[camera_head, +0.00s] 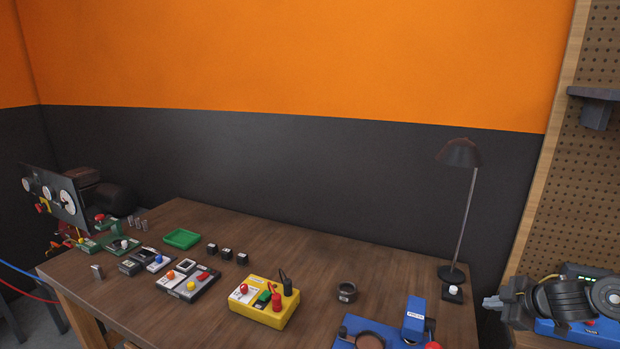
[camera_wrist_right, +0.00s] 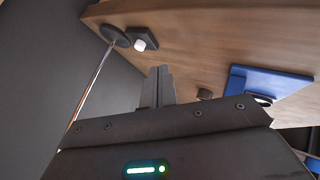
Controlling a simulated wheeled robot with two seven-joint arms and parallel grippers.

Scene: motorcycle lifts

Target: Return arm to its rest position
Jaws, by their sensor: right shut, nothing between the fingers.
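My right gripper (camera_head: 491,302) is at the lower right of the head view, beyond the right end of the wooden workbench (camera_head: 330,255). Its dark fingers point left, toward the lamp base. In the right wrist view the right gripper (camera_wrist_right: 158,86) shows its fingers together with nothing between them. The bench top and the lamp base lie beyond them there. My left arm and gripper are out of view.
A desk lamp (camera_head: 460,155) stands at the bench's right end, with a white-knobbed black block (camera_head: 453,293) close to it. A blue fixture (camera_head: 415,320), black ring (camera_head: 347,292) and yellow control box (camera_head: 264,302) sit on the bench. A pegboard (camera_head: 580,180) rises at right.

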